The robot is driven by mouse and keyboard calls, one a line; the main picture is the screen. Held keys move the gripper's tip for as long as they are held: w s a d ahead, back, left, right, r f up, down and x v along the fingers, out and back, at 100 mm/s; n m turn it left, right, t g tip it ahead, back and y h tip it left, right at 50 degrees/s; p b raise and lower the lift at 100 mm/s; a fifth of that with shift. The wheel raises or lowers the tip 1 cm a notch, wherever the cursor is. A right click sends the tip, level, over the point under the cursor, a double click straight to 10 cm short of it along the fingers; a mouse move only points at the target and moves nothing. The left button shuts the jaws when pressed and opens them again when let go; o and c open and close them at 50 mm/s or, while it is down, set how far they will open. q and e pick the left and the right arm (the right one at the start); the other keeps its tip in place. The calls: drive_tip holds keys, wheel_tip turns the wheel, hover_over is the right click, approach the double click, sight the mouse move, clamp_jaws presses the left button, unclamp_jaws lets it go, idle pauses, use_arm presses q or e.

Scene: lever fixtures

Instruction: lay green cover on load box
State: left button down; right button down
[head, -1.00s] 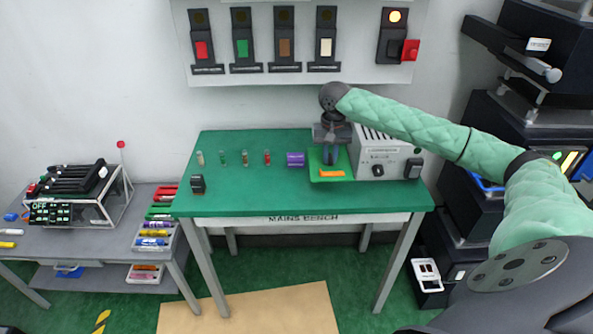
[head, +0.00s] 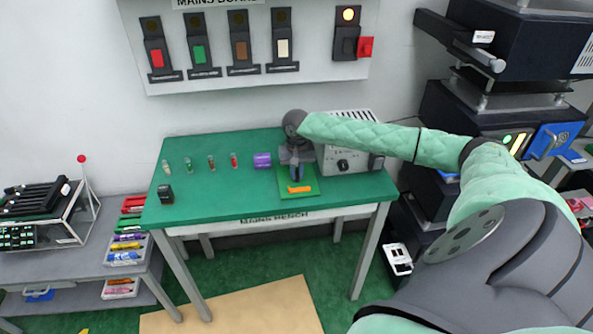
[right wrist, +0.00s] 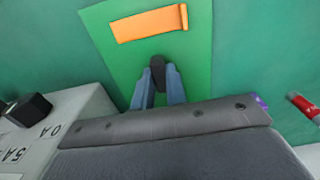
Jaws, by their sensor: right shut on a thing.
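The green cover (head: 311,184) is a flat green plate with an orange strip and a dark knob. It is at the right part of the green bench, just left of the load box (head: 361,156), a pale grey box with a slotted top. In the right wrist view the cover (right wrist: 110,40) fills the upper middle, with its knob (right wrist: 158,66) between my fingertips. My right gripper (head: 296,174) is shut on that knob from above; it also shows in the right wrist view (right wrist: 159,88). I cannot tell whether the cover touches the bench. My left gripper is out of view.
A purple block (head: 262,160) stands close left of the cover, with several small fuses in a row beyond it. A small black block (head: 165,193) is at the bench's left. The bench front (head: 230,202) is clear. A switch board (head: 310,68) hangs behind.

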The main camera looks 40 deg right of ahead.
idle(0.3)
drive_tip(key=shift+f, duration=0.1)
drive_tip(key=c, duration=1.4)
unclamp_jaws()
